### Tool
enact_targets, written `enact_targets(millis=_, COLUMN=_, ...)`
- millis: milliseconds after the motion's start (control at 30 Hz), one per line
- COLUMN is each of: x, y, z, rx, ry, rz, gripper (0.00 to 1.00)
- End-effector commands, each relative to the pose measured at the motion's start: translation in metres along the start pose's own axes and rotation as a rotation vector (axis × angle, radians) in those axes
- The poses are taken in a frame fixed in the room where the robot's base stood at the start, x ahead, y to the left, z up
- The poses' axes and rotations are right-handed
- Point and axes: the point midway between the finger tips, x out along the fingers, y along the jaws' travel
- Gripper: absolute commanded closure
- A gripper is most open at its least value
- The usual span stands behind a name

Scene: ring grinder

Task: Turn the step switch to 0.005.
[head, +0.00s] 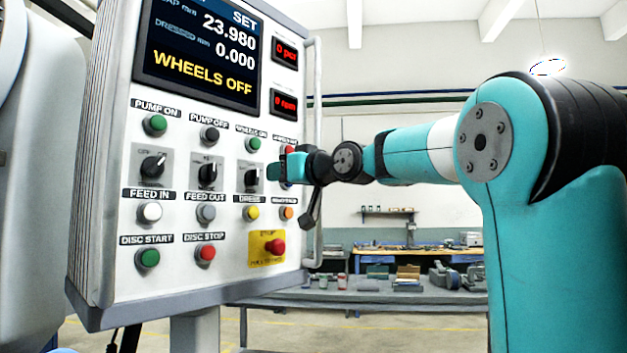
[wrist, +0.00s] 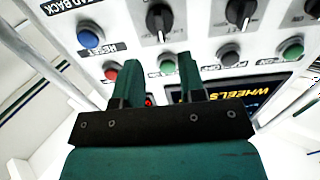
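A row of three black rotary switches runs across the panel in the head view: left (head: 153,165), middle (head: 208,174) and right (head: 251,177). Their scale markings are too small to read, so I cannot tell which is the step switch or its setting. In the wrist view, which is upside down, the right switch (wrist: 159,20) lies just beyond my fingertips and the middle switch (wrist: 240,12) is off to the side. My gripper (wrist: 159,56) is open and empty, with a gap between its green fingers. In the head view my gripper (head: 283,168) is at the panel's right side, near the right switch.
The display (head: 200,45) reads SET, 23.980, 0.000 and WHEELS OFF. A green button (wrist: 168,65), red button (wrist: 111,70) and blue reset button (wrist: 90,38) sit around my fingers. A red emergency stop (head: 274,246) is lower right. A handle rail (head: 316,150) edges the panel.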

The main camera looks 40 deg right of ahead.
Motion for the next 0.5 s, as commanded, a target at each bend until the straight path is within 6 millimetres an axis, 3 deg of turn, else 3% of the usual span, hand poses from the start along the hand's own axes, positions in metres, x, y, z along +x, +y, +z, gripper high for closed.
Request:
enact_targets(millis=200, x=-0.056, y=0.002, z=0.003, rx=-0.001, ry=0.001, rz=0.008, gripper=0.63)
enact_targets(millis=500, x=-0.093, y=0.0, z=0.001, rx=0.0, ry=-0.001, rz=0.002, gripper=0.63)
